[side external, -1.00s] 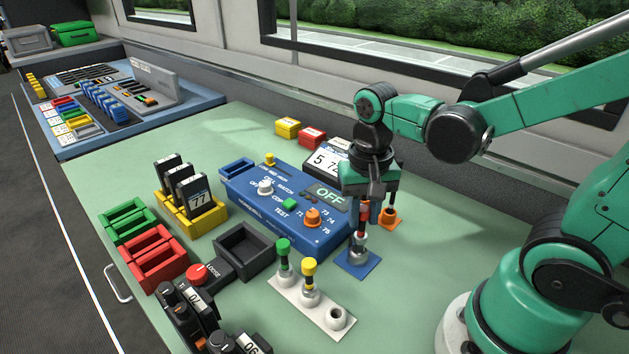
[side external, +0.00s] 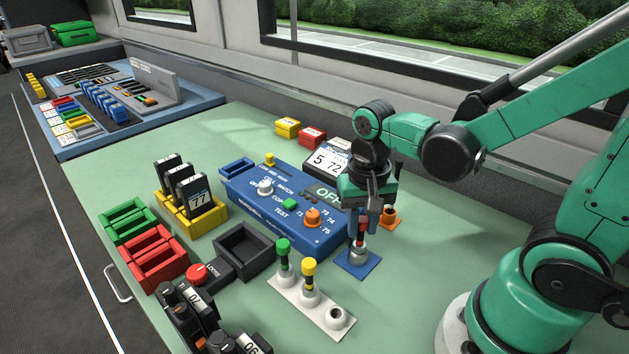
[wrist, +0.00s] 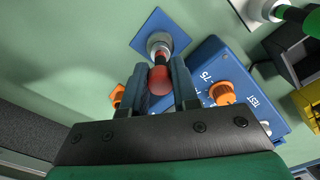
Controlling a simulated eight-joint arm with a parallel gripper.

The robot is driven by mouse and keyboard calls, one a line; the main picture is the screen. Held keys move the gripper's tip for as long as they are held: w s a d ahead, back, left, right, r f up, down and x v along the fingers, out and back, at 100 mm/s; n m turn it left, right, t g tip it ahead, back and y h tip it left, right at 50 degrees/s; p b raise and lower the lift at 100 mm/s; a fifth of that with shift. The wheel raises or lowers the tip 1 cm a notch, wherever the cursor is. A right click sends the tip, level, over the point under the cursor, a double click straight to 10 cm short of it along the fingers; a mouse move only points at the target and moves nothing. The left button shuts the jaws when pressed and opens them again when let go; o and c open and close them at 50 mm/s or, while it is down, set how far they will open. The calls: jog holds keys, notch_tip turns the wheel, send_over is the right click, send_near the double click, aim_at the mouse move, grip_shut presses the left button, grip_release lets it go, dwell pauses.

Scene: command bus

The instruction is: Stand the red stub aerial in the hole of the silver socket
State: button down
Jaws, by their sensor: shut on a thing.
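My gripper (side external: 361,238) points down over the blue square plate and is shut on the red stub aerial (wrist: 159,80). The aerial stands upright between the fingers, with its red tip toward the palm in the wrist view. Its lower end is at a silver-grey round base (side external: 358,256) on the blue plate (side external: 370,265). I cannot tell whether it is lifted from there.
A blue control box (side external: 270,215) with knobs stands left of my gripper. An orange piece (side external: 389,217) stands close behind it. A dark open tray (side external: 244,250) and a red knob (side external: 198,272) lie further left. The bench right of the strip is clear.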

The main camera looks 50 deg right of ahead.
dwell(0.3)
jog(key=shift+c, duration=1.4)
grip_release()
jog(key=shift+r, duration=0.1)
jog(key=shift+r, duration=3.45)
jog(key=shift+w+a+f+n+t, duration=0.1)
jog(key=shift+w+n+t, duration=0.1)
jog(key=shift+n+t, duration=0.35)
jog(key=shift+w+a+f+n+t, duration=0.1)
jog(key=shift+w+n+t, duration=0.05)
jog(key=shift+n+t, duration=0.35)
jog(key=n+t, duration=0.1)
jog(key=n, duration=0.1)
jog(key=w+n+t, duration=0.1)
jog(key=t, duration=0.1)
jog(key=w+a+n+t, duration=0.1)
jog(key=n+t, duration=0.1)
jog(key=shift+w+r+n, duration=0.15)
jog(key=shift+r+n, duration=0.2)
